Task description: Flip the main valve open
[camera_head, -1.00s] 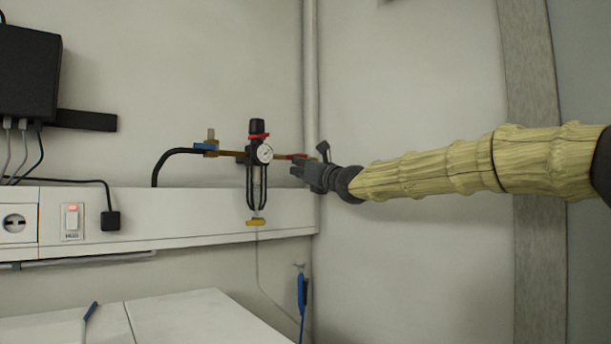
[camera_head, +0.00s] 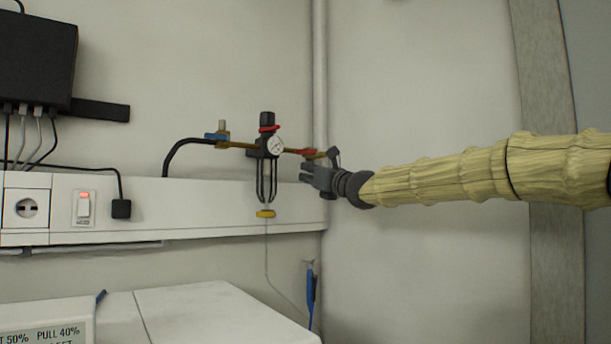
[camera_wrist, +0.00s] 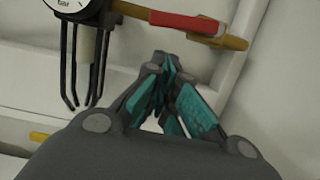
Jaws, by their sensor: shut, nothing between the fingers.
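A red valve handle (camera_head: 307,152) lies along the brass pipe to the right of the round gauge (camera_head: 275,145). In the wrist view the red handle (camera_wrist: 187,22) is at the top, lengthwise along the pipe. A blue handle (camera_head: 216,136) is on the pipe to the left of the gauge. My gripper (camera_head: 306,172) is just below the red handle. In the wrist view my gripper (camera_wrist: 166,66) has its teal-padded fingers together, empty, with the tips below the handle. I cannot tell whether they touch anything.
The black regulator (camera_head: 267,120) and its cage hang left of my gripper. A vertical pipe (camera_head: 320,75) stands behind it. A white wall trunking (camera_head: 190,208) runs below, with a switch (camera_head: 84,207). The wall to the right is clear.

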